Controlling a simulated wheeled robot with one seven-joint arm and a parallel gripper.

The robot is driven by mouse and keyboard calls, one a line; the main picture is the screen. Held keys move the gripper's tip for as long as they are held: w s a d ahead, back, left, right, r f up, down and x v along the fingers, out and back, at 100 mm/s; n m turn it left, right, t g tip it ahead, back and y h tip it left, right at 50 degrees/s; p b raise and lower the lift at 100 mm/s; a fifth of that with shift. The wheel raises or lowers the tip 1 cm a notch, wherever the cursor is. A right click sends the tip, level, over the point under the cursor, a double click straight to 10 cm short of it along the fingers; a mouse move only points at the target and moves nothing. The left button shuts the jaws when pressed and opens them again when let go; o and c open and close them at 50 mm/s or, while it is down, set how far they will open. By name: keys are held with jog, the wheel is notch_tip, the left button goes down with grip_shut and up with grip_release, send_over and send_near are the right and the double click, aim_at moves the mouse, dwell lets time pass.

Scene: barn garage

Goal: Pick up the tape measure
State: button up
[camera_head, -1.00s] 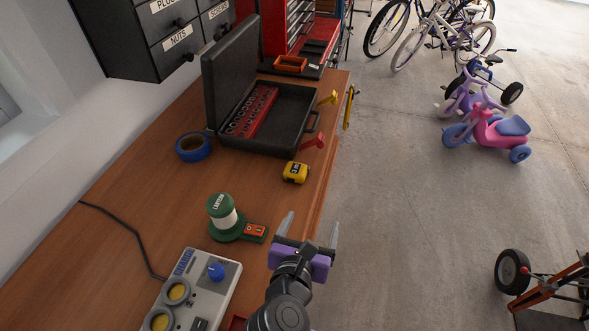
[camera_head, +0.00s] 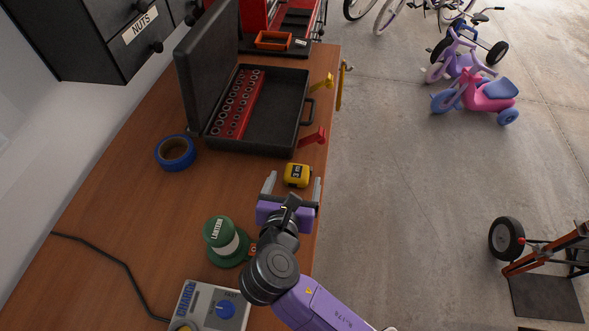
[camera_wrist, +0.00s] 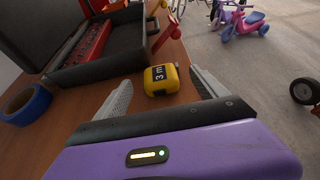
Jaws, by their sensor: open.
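The tape measure (camera_head: 297,175) is yellow and black and stands on the wooden workbench near its right edge. My gripper (camera_head: 294,183) is open, just on the near side of the tape measure, with its two fingers spread wide. In the wrist view the tape measure (camera_wrist: 161,80) shows "3 m" on its face and lies ahead, between the lines of the two fingertips (camera_wrist: 160,92). The fingers do not visibly touch it.
An open black case (camera_head: 270,137) with a red socket rack lies beyond the tape measure, and a red clamp (camera_head: 313,137) is close behind it. Blue tape (camera_head: 161,154) lies left. The workbench (camera_head: 120,200) ends at the right.

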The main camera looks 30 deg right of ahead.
aim_at(297, 168)
jog(key=p+x, duration=0.1)
jog(key=x, duration=0.5)
jog(key=shift+a+r, duration=0.1)
jog(key=shift+r, duration=0.05)
jog(key=shift+c, duration=0.4)
jog(key=c, duration=1.4)
jog(key=shift+c, duration=0.7)
jog(key=shift+r, duration=0.15)
